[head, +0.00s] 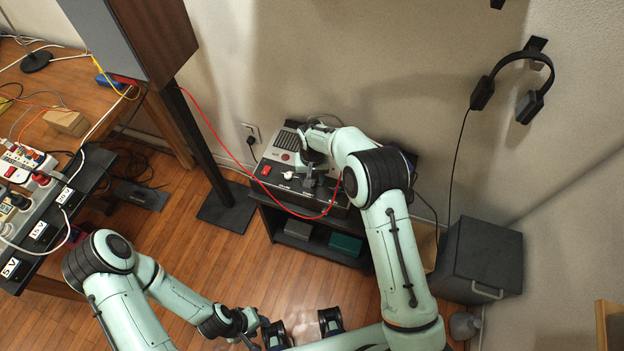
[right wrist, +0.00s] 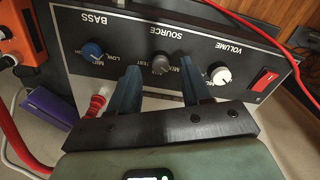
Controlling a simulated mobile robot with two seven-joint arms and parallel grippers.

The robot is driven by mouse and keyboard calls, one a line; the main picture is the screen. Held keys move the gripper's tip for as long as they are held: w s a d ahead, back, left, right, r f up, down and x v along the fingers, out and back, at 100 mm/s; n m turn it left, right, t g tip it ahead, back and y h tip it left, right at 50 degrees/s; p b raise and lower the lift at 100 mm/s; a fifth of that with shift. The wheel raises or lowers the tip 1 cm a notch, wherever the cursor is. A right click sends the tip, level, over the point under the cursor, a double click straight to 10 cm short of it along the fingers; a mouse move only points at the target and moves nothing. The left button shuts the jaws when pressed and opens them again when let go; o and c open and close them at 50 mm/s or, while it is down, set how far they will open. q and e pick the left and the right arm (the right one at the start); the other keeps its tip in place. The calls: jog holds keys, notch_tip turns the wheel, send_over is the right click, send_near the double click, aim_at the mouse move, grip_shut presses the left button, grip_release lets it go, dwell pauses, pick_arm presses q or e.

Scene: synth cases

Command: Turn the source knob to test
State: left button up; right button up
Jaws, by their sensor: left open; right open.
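The source knob (right wrist: 160,62) is a small grey knob in the middle of a black front panel (right wrist: 125,32), with blue bass and white volume knobs on either side. My right gripper (right wrist: 159,68) is open, with one finger on each side of the source knob; I cannot tell if they touch it. The small printing around the knob includes "TEST"; its pointer setting is unclear. In the head view, my right gripper (head: 308,180) reaches over the amplifier (head: 281,156) and hides the knob. My left gripper (head: 262,331) is open and empty, low over the floor.
The amplifier stands on a low dark shelf (head: 300,243) by the wall. A red cable (head: 222,141) hangs in front of it. A tall speaker (head: 140,35) is to its left, a dark cabinet (head: 478,262) to its right. The wooden floor (head: 190,262) in front is partly clear.

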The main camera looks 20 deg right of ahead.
jog(key=shift+f, duration=1.1)
grip_shut()
